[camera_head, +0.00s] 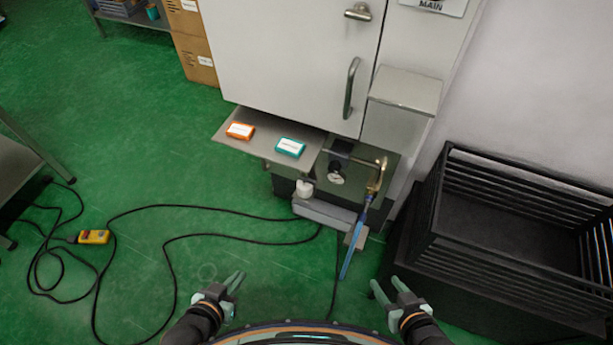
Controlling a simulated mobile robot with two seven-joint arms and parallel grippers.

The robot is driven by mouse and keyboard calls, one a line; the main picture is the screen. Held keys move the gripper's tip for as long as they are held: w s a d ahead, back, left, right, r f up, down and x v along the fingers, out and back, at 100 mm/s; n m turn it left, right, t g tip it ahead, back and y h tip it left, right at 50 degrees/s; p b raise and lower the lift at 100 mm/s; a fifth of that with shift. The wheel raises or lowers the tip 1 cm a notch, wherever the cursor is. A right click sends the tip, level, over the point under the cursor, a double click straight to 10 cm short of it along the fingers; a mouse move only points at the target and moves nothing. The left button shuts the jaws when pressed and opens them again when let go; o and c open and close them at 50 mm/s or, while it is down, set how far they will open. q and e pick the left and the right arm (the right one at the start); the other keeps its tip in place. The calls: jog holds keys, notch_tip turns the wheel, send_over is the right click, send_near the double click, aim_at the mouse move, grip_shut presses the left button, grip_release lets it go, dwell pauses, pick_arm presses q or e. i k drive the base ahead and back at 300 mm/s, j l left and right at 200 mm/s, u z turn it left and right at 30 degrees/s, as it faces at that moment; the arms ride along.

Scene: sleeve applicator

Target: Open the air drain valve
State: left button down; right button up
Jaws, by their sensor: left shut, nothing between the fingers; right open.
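Below the white cabinet, a dark unit carries a round pressure gauge (336,178) and a brass fitting (379,174). A blue hose or lever (353,238) runs down from the fitting toward the floor. I cannot tell which part is the air drain valve; the brass fitting is the likeliest, and its handle position is too small to read. My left gripper (238,279) is shut and empty over the green floor, low and left of the unit. My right gripper (386,285) is open and empty, below the unit and right of the blue hose. Neither gripper touches anything.
A small shelf (224,139) holds an orange box (240,131) and a teal box (290,147). A black slatted crate (470,235) stands to the right. Black cables and a yellow control box (94,237) lie on the floor at left. The cabinet (290,60) stands behind.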

aim_at(308, 180)
jog(key=k+j+z, duration=0.1)
jog(key=k+j, duration=0.2)
jog(key=k, duration=0.15)
jog(key=k+j, duration=0.25)
jog(key=k, duration=0.15)
jog(key=i+j, duration=0.65)
jog(key=j, duration=0.2)
jog(key=i+j+z, duration=0.1)
jog(key=i+j, duration=0.55)
jog(key=j, duration=0.25)
